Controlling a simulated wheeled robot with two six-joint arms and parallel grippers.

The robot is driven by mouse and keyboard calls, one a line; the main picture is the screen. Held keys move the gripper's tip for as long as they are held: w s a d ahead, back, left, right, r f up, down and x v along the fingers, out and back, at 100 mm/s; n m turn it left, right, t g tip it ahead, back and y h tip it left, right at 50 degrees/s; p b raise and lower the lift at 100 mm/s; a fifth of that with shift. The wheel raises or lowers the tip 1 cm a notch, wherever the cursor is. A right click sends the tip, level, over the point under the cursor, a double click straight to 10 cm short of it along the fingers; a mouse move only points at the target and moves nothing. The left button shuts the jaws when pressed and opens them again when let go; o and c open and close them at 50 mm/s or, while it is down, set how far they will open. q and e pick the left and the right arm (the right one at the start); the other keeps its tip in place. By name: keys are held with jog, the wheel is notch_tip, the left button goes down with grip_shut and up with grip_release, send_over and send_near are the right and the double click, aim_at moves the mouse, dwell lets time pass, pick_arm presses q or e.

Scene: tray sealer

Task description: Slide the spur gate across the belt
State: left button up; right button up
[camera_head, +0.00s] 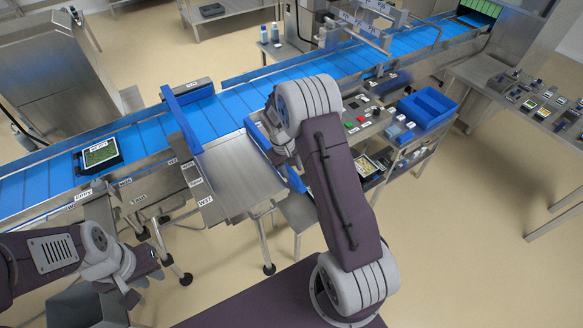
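A long blue bar (181,119), which looks like the spur gate, stands on the blue belt (225,108). It reaches from near the far edge to the near edge, by the mouth of the steel spur (232,172). My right gripper (287,153) is by the spur's right blue rail, mostly hidden by its own arm. I cannot see its fingertips clearly or whether it touches anything. My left gripper (142,287) is at lower left, well clear of the bar, with its fingers apart and nothing seen between them.
A black tray with green contents (99,155) lies on the belt at left. A shelf cart with a blue bin (427,108) stands right of the spur. A steel table (505,95) is at far right. A grey bin (88,306) stands below my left gripper.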

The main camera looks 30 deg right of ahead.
grip_shut()
jog(key=shift+w, duration=0.1)
dwell(1.2)
